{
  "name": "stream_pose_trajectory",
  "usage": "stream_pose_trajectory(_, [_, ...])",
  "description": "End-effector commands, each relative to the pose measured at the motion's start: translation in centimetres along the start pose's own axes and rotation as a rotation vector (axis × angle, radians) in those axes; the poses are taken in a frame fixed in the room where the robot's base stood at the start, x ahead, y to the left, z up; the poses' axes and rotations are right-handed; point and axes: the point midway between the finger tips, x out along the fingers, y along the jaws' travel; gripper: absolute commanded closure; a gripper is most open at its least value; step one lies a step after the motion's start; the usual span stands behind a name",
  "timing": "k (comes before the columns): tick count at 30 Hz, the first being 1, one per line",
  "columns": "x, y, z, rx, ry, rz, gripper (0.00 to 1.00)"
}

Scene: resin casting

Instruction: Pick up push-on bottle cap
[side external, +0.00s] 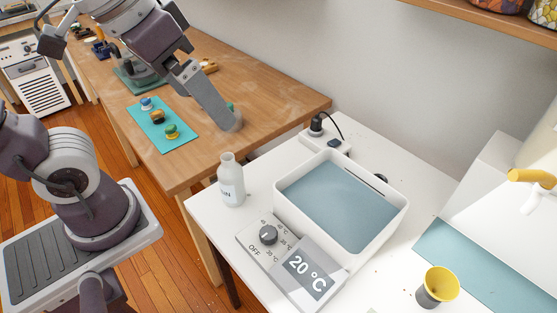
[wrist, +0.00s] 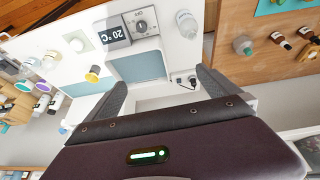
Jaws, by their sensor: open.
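My gripper (wrist: 161,78) is open, with its two dark fingers wide apart and nothing between them in the wrist view. In the side view my gripper (side external: 232,124) hangs over the near right end of the wooden table, above or beside a small green thing (side external: 230,106) mostly hidden by the finger. The wrist view shows a pale, greenish rounded object (wrist: 242,45) on the wood, right of the fingers. I cannot tell whether either is the push-on cap. A whitish labelled bottle (side external: 231,182) stands upright on the white table, its mouth seemingly uncapped; it also shows in the wrist view (wrist: 187,25).
A teal mat (side external: 178,147) with several small coloured items lies on the wooden table. The white table holds a white-walled bath (side external: 335,237), a temperature controller (side external: 268,236) and a yellow-and-grey cup (side external: 438,288). A plug with a cable (side external: 316,124) sits by the wall.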

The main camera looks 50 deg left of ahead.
Motion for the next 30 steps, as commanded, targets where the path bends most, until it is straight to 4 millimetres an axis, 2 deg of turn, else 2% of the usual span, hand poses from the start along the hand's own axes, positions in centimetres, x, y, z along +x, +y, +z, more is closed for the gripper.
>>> stream_pose_trajectory(1, [-0.1, -1.2, 1.7, -0.005, 0.031, -0.016, 0.00])
stream_pose_trajectory(4, [0.3, -2.4, 4.1, 0.005, 0.064, -0.040, 0.00])
stream_pose_trajectory(6, [0.5, -2.7, 4.9, 0.009, 0.075, -0.048, 0.14])
stream_pose_trajectory(9, [0.6, -2.8, 5.1, 0.013, 0.075, -0.050, 0.30])
stream_pose_trajectory(17, [0.6, -2.7, 5.1, 0.013, 0.074, -0.049, 0.30])
stream_pose_trajectory(20, [0.5, -2.4, 4.2, 0.047, 0.061, -0.044, 0.30])
stream_pose_trajectory(23, [0.8, -0.6, 0.7, 0.196, 0.006, -0.021, 0.30])
stream_pose_trajectory(25, [2.1, 2.2, -2.8, 0.364, -0.047, 0.009, 0.30])
stream_pose_trajectory(27, [4.3, 6.0, -5.8, 0.541, -0.098, 0.041, 0.30])
stream_pose_trajectory(29, [6.8, 10.0, -7.4, 0.690, -0.139, 0.073, 0.30])
stream_pose_trajectory(30, [8.8, 12.8, -8.0, 0.789, -0.166, 0.094, 0.30])
